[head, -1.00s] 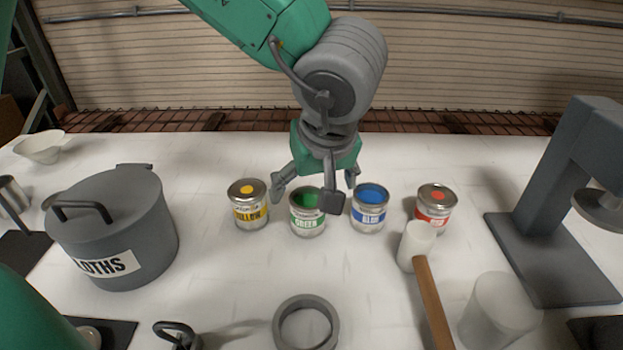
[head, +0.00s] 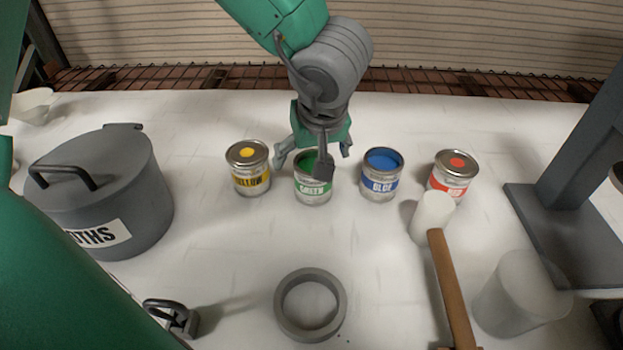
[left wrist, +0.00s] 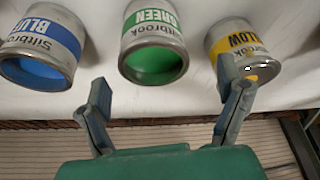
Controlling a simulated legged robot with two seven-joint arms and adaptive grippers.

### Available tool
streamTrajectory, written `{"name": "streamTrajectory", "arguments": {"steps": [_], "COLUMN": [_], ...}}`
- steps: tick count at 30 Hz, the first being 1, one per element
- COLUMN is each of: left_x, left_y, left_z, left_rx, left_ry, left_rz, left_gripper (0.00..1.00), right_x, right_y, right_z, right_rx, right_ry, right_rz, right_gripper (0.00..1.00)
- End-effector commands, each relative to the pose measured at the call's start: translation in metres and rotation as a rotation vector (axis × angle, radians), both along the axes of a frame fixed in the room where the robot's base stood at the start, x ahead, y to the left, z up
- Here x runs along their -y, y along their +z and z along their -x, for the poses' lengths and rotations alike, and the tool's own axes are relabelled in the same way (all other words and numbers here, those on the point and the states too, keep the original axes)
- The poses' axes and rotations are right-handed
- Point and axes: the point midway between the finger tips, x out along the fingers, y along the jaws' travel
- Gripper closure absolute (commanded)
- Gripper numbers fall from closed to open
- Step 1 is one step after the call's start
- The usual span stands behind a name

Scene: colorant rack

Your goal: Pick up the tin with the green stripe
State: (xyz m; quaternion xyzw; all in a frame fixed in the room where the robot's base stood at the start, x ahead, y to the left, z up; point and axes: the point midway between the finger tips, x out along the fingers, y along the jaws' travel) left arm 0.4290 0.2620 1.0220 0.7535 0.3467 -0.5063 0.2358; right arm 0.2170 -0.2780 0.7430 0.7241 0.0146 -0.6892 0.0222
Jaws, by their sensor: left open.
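The tin with the green stripe (head: 313,190) stands upright on the white table, labelled GREEN, with green colorant in its open top. It also shows in the left wrist view (left wrist: 153,50), ahead of the fingers. My left gripper (head: 313,156) is open above and behind this tin, its fingers to either side of the rim; a dark paddle-shaped part hides some of the tin. In the left wrist view the open fingers (left wrist: 165,78) are apart with nothing between them. Contact with the tin cannot be made out. My right gripper is not in view.
A yellow tin (head: 249,178) stands left, a blue tin (head: 380,184) and a red tin (head: 453,180) right. A mallet (head: 450,285) lies by the red tin. A grey pot (head: 110,190) is at left, a grey ring (head: 281,308) in front, a grey stand (head: 560,225) at right.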

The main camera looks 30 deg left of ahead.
Motion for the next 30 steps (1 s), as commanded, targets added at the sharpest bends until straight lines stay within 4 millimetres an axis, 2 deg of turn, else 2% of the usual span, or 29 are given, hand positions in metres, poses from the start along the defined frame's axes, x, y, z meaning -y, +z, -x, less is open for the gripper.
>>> {"name": "streamTrajectory", "arguments": {"steps": [9, 17, 18, 22, 23, 30], "left_x": [-0.003, -0.009, -0.010, -0.012, -0.012, -0.009], "left_y": [-0.042, -0.044, -0.045, -0.045, -0.045, -0.046], "left_z": [-0.009, -0.010, -0.010, -0.010, -0.010, -0.010], "left_rx": [-0.001, 0.001, 0.001, 0.000, -0.001, -0.003], "left_ry": [-0.002, -0.001, -0.001, -0.001, -0.001, 0.000], "left_rz": [-0.008, -0.003, -0.003, 0.000, -0.001, -0.004], "left_gripper": [0.13, 0.13, 0.28, 0.73, 0.76, 0.76], "right_x": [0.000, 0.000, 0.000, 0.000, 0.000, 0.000], "right_y": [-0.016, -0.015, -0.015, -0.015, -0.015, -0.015], "right_z": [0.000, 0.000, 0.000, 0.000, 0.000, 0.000], "right_rx": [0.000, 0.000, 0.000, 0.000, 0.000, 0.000], "right_ry": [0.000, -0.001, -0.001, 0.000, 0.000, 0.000], "right_rz": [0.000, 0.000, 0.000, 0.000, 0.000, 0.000], "right_gripper": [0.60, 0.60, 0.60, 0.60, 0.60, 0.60]}}
